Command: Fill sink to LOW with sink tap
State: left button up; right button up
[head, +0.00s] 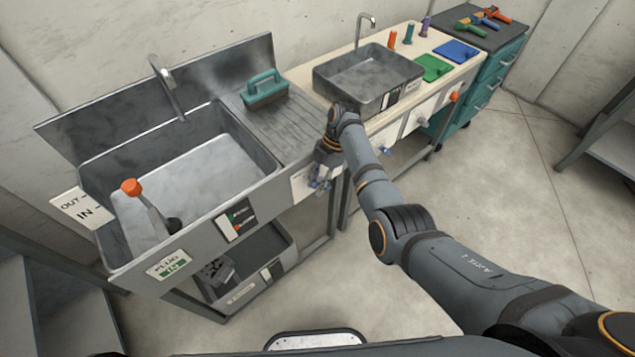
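The large metal sink (262,190) is at the left, with its tap spout (168,86) arching over the basin from the back. No stream shows under the spout. The basin floor looks pale grey, and I cannot tell whether water lies on it. My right gripper (320,184) points down at the white front panel (300,186) right of the gauge, by small blue parts. Whether its fingers touch or grip them is unclear. My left gripper is out of view.
An orange-topped plug lever (131,187) stands at the sink's left, beside OUT/IN and PLUG IN signs. A smaller basin (368,78) is on the bench to the right. The floor (500,200) at right is clear.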

jog(key=shift+f, duration=0.1)
grip_shut()
dwell(0.3)
jog(key=shift+w+f+b, duration=0.1)
jog(key=shift+b, duration=0.35)
jog(key=y+b, duration=0.1)
jog(key=b, duration=0.1)
jog(key=d+g+y+b, duration=0.1)
jog(key=b, duration=0.2)
jog(key=w+g+y+b, duration=0.1)
jog(key=b, duration=0.2)
jog(key=shift+d+r, duration=0.25)
jog(key=shift+d, duration=0.1)
jog(key=shift+w+d+r+b, duration=0.1)
jog(key=shift+r+b, duration=0.25)
